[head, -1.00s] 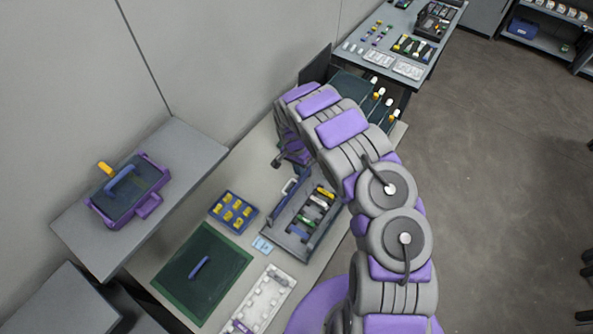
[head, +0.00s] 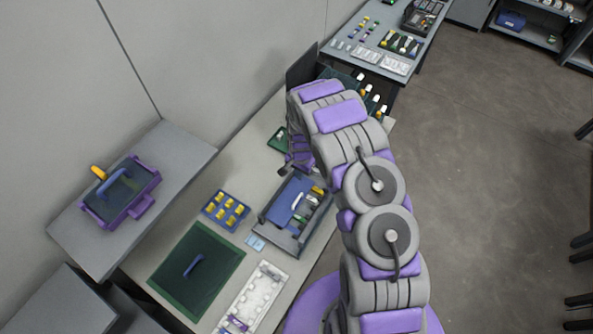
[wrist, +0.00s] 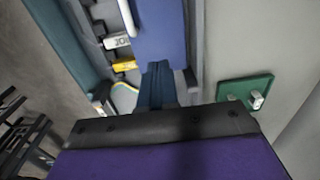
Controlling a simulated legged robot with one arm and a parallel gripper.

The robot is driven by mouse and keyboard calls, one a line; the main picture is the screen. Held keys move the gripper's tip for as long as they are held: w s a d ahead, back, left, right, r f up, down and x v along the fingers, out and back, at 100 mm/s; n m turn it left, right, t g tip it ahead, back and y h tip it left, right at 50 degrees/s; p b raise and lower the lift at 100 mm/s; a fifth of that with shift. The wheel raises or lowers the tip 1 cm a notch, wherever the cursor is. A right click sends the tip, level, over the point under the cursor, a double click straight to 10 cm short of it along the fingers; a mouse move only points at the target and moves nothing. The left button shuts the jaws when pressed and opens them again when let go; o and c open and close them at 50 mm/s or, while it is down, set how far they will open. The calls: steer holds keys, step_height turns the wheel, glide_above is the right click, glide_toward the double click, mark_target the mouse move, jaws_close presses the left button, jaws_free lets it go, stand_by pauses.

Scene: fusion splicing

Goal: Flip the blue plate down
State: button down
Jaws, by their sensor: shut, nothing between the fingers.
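The blue plate (head: 284,205) with a white handle lies over the left part of a grey open box on the bench. The right part of the box stays uncovered, with several coloured parts showing. In the wrist view the blue plate (wrist: 165,30) is at the top, just beyond my fingertips, with its white handle at its left edge. My gripper (wrist: 157,80) is shut and empty. In the head view my gripper (head: 284,171) is at the far end of the box, partly hidden by my arm. I cannot tell whether it touches the plate.
A small green tray (wrist: 262,84) lies right of my gripper in the wrist view. A blue tray of yellow parts (head: 226,210), a green mat (head: 215,245) and a white rack (head: 255,300) lie near the box. A dark upright panel (head: 300,68) stands behind my arm.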

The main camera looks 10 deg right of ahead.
mark_target(308, 190)
steer(key=shift+s+d+f+t+y, duration=0.2)
steer(key=shift+s+d+t+y, duration=0.1)
steer(key=shift+y, duration=0.1)
steer(key=shift+s+d+f, duration=0.1)
steer(key=shift+f, duration=0.05)
steer(key=shift+s+d+f+b, duration=0.1)
steer(key=shift+s+b, duration=0.05)
steer(key=shift+b, duration=0.3)
steer(key=shift+s+d+f+b, duration=0.2)
steer(key=shift+d+b, duration=0.1)
steer(key=shift+b, duration=0.1)
steer(key=d+f+t+y+b, duration=0.1)
steer(key=b, duration=0.3)
steer(key=s+f+t+y+b, duration=0.1)
steer(key=b, duration=0.3)
steer(key=shift+s+d+f, duration=0.1)
steer(key=shift+d+f, duration=0.05)
steer(key=shift+d, duration=0.2)
steer(key=y+b, duration=0.1)
steer(key=t+b, duration=0.1)
steer(key=y+b, duration=0.1)
steer(key=b, duration=0.1)
steer(key=shift+s+d+f+t+y, duration=0.25)
steer(key=shift+d+f+t+y, duration=0.05)
steer(key=shift+d+f, duration=0.1)
steer(key=shift+s+d+f+b, duration=0.15)
steer(key=shift+f+b, duration=0.2)
steer(key=shift+b, duration=0.75)
